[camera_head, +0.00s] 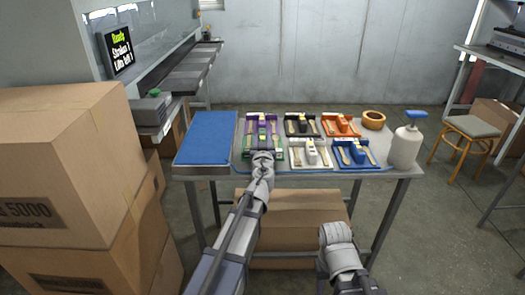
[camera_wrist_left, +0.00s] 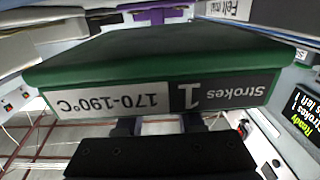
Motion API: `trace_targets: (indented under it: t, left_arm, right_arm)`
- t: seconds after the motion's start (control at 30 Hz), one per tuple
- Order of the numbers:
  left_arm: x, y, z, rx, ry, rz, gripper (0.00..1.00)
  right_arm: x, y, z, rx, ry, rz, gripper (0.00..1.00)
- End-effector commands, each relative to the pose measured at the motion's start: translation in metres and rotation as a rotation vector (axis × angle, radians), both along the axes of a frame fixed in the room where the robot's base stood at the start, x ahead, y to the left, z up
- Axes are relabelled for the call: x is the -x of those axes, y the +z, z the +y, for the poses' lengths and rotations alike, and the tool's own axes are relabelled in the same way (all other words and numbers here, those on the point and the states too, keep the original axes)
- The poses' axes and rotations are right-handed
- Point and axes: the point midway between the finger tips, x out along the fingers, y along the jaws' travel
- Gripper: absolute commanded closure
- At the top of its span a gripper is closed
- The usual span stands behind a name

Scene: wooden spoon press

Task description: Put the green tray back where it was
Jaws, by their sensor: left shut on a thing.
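The green tray (camera_head: 262,138) is at the left of the tray group on the table, in front of the purple tray (camera_head: 251,125). My left gripper (camera_head: 262,153) is shut on its near edge. In the left wrist view the green tray (camera_wrist_left: 165,62) fills the middle, with a label reading "Strokes 1" and "170-190°C". The fingers of my left gripper (camera_wrist_left: 155,124) are at its labelled side. I cannot tell whether the tray touches the table. My right gripper (camera_head: 335,233) is low in front of the table, away from the trays; its jaws are unclear.
Black (camera_head: 302,124), orange (camera_head: 341,125), white (camera_head: 309,155) and blue (camera_head: 357,154) trays stand to the right. A blue mat (camera_head: 207,138) lies at left. A pump bottle (camera_head: 405,147) and wooden ring (camera_head: 373,119) are at right. Cardboard boxes (camera_head: 60,165) stand left. A screen (camera_head: 118,50) reads "Ready".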

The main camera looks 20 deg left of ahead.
Motion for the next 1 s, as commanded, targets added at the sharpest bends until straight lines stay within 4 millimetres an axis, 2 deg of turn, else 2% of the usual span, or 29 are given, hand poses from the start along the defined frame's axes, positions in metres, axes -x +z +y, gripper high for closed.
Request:
trace_targets:
  t: [0.1,0.27,0.7,0.73,1.0]
  left_arm:
    - [0.0,-0.017,0.0,0.0,0.0,0.0,1.0]
    - [0.0,-0.035,0.0,0.0,0.0,0.0,1.0]
    - [0.0,-0.039,0.0,0.0,0.0,0.0,1.0]
    - [0.0,-0.037,0.0,0.0,0.0,0.0,0.6]
    - [0.0,-0.037,0.0,0.0,0.0,0.0,0.33]
  right_arm:
    - [0.0,-0.017,0.0,0.002,0.0,-0.001,0.5]
    - [0.0,-0.035,-0.001,0.005,0.001,-0.002,0.5]
    - [0.0,-0.039,-0.001,0.007,0.002,-0.002,0.5]
    - [-0.001,-0.037,-0.001,0.007,0.002,-0.002,0.5]
    - [0.0,-0.037,-0.001,0.007,0.002,-0.002,0.5]
